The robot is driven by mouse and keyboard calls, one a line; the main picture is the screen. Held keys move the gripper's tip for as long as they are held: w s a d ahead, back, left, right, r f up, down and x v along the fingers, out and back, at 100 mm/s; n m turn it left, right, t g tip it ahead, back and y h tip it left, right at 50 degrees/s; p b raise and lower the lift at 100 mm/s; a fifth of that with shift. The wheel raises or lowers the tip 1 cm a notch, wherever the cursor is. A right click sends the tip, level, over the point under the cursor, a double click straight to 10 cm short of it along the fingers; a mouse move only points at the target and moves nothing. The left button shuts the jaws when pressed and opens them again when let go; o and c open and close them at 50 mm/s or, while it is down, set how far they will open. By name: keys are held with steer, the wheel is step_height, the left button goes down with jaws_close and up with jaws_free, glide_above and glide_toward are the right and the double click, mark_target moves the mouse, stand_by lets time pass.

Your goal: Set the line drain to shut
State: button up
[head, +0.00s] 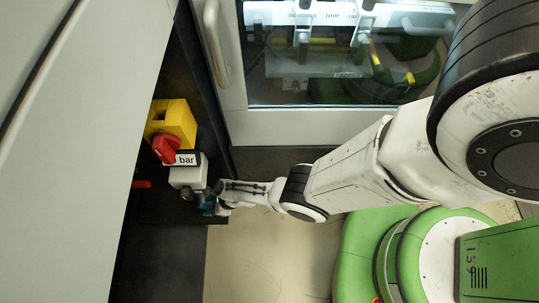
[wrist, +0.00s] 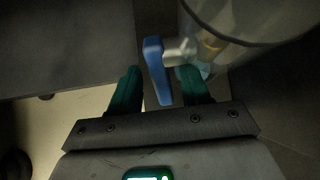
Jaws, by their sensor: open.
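The line drain shows in the wrist view as a blue lever (wrist: 156,68) on a pale stem beside a clear rounded bowl (wrist: 240,22). The lever's long end points down the picture toward my gripper's palm. My gripper (wrist: 160,72) is open, with one green finger on each side of the lever. I cannot tell whether either finger touches it. In the head view my gripper (head: 212,206) is at the white unit labelled "bar" (head: 186,176), low on its right side. The drain is small and mostly hidden there.
A yellow block (head: 171,121) with a red knob (head: 165,148) sits just above the unit. A red part (head: 141,184) is to its left. A white door frame with a handle (head: 216,45) and window stands behind. Pale floor (head: 255,262) is open below.

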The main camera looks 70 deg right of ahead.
steer(key=shift+f+b, duration=0.25)
steer(key=shift+b, duration=0.2)
steer(key=shift+f+t+b, duration=0.3)
steer(key=shift+t+b, duration=0.2)
steer(key=shift+b, duration=0.55)
steer(key=b, duration=0.2)
steer(key=t+b, duration=0.1)
steer(key=b, duration=0.1)
steer(key=shift+f+t+y, duration=0.2)
steer(key=shift+t+y, duration=0.1)
steer(key=shift+y, duration=0.1)
steer(key=t+b, duration=0.1)
steer(key=b, duration=0.2)
steer(key=t+b, duration=0.1)
steer(key=b, duration=0.3)
steer(key=t+y+b, duration=0.1)
steer(key=b, duration=0.3)
steer(key=shift+w+a+f+t, duration=0.1)
steer(key=shift+w+f+t, duration=0.2)
steer(key=shift+w+f, duration=0.1)
steer(key=t+b, duration=0.1)
steer(key=b, duration=0.4)
steer(key=shift+w+f+t+y, duration=0.1)
steer(key=shift+t+y, duration=0.3)
steer(key=shift+t+b, duration=0.3)
steer(key=shift+b, duration=0.75)
